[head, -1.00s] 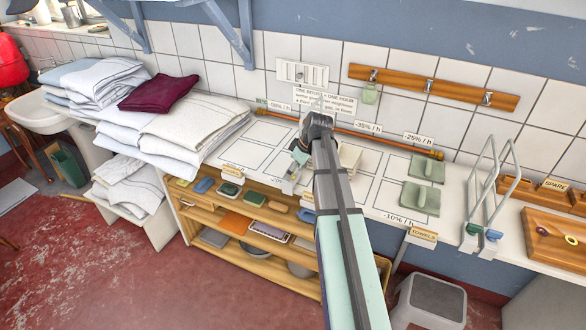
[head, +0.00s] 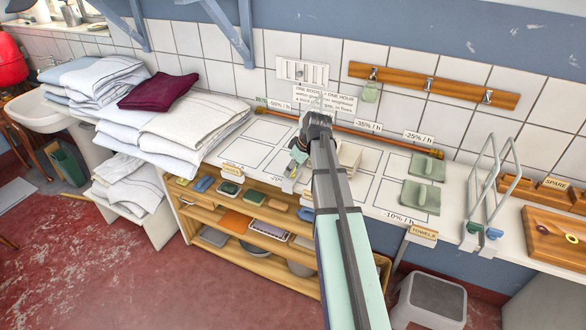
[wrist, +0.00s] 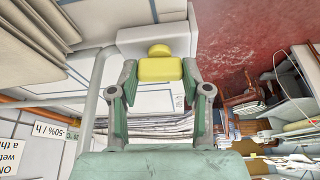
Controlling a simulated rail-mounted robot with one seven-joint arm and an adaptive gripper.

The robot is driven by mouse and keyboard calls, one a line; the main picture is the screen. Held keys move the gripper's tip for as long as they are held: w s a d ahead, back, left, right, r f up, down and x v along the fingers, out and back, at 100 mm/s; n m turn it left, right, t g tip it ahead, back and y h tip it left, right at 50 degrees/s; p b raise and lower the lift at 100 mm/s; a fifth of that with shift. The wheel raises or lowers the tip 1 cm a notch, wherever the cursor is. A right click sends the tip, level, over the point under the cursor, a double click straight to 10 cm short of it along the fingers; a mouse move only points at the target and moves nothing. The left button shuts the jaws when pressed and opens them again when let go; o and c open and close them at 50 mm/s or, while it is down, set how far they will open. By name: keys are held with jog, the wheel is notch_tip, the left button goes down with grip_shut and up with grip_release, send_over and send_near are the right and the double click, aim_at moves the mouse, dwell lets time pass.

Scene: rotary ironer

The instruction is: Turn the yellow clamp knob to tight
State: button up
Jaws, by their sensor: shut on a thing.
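The yellow clamp knob (wrist: 160,69) sits between the two fingertips of my gripper (wrist: 159,75) in the wrist view, with both fingers shut on its sides. A rounder yellow part shows just beyond the gripped block. A pale block (wrist: 152,38) lies behind the knob, and a pale bent rod (wrist: 95,95) runs beside my gripper. In the head view my gripper (head: 298,156) is low over the counter's front edge, by a small pale bracket (head: 290,184). My arm hides part of this spot, and I cannot make out the knob there.
The white counter (head: 262,135) carries stacked folded linen (head: 190,128) at left. Green pads (head: 420,197) and an upright wire rack (head: 492,195) with green and blue knobs stand at right. Shelves (head: 262,245) are below. A wooden rail (head: 430,87) is on the wall.

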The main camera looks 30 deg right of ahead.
jog(key=m, duration=0.2)
jog(key=m+h, duration=0.1)
jog(key=m, duration=0.1)
jog(key=shift+s+a+f+t+h+b, duration=0.1)
jog(key=shift+a+t+h+b, duration=0.1)
jog(key=shift+t+h+b, duration=0.15)
jog(key=m, duration=0.2)
jog(key=m+h, duration=0.1)
jog(key=m, duration=0.1)
jog(key=shift+m+h, duration=0.25)
jog(key=shift+m, duration=0.05)
jog(key=m, duration=0.2)
jog(key=m+g+h, duration=0.1)
jog(key=m, duration=0.1)
jog(key=shift+a+m+h+b, duration=0.1)
jog(key=shift+m+h+b, duration=0.2)
jog(key=shift+b, duration=0.05)
jog(key=shift+m+g+h, duration=0.35)
jog(key=shift+m+h, duration=0.15)
jog(key=shift+m, duration=1.4)
jog(key=o, duration=1.2)
jog(key=shift+c, duration=0.2)
